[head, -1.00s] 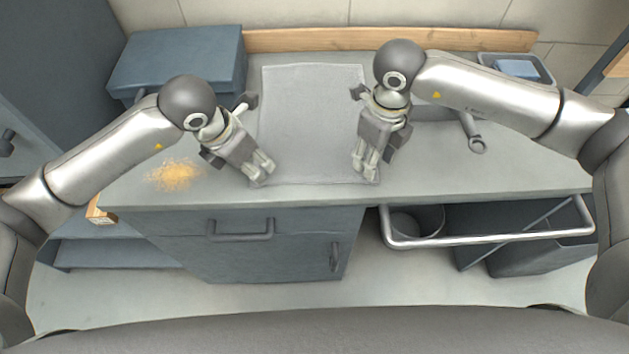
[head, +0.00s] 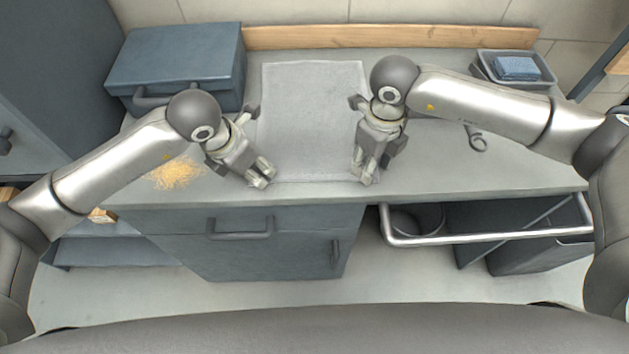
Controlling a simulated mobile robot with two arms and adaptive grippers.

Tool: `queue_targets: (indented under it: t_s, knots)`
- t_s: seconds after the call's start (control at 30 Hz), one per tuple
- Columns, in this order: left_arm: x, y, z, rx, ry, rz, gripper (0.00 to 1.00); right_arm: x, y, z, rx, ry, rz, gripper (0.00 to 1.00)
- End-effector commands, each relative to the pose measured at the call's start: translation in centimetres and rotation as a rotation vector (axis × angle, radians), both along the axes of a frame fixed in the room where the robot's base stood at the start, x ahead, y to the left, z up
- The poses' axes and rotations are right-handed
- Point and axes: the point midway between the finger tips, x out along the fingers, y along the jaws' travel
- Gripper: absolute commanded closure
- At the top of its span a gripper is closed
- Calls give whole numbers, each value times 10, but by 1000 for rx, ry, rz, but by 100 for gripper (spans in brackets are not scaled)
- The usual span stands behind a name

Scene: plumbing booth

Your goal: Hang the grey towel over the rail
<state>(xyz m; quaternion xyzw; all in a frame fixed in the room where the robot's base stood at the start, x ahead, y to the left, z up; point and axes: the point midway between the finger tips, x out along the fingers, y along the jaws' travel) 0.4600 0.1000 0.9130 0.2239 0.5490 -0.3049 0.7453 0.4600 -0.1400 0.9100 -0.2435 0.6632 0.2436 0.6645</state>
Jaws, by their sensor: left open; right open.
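The grey towel (head: 311,120) lies flat and spread out on the grey counter, its long side running from back to front. My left gripper (head: 266,180) is open at the towel's front left corner. My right gripper (head: 363,174) is open at the towel's front right corner. Whether the fingers touch the cloth I cannot tell. The rail (head: 480,238) is a bare metal bar jutting out below the counter's front edge, on the right.
A blue-grey toolbox (head: 178,60) stands at the back left. Yellowish shavings (head: 177,173) lie on the counter at left. A tray with a blue sponge (head: 516,68) is at the back right. A wrench (head: 477,142) lies partly behind my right arm. A bucket (head: 417,219) stands behind the rail.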

Motion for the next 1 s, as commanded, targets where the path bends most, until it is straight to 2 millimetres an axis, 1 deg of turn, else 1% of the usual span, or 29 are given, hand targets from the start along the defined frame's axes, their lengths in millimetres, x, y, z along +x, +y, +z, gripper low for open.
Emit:
queue_targets:
  t_s: [0.07,0.63,1.0]
  knots:
    - [0,0,0,1,1,0,63,0,0,-1,-1,2,0,63]
    - [0,0,-2,1,1,0,99,-1,-1,-4,-2,4,0,99]
    - [0,0,-2,1,1,0,100,-2,-1,-4,-4,6,0,100]
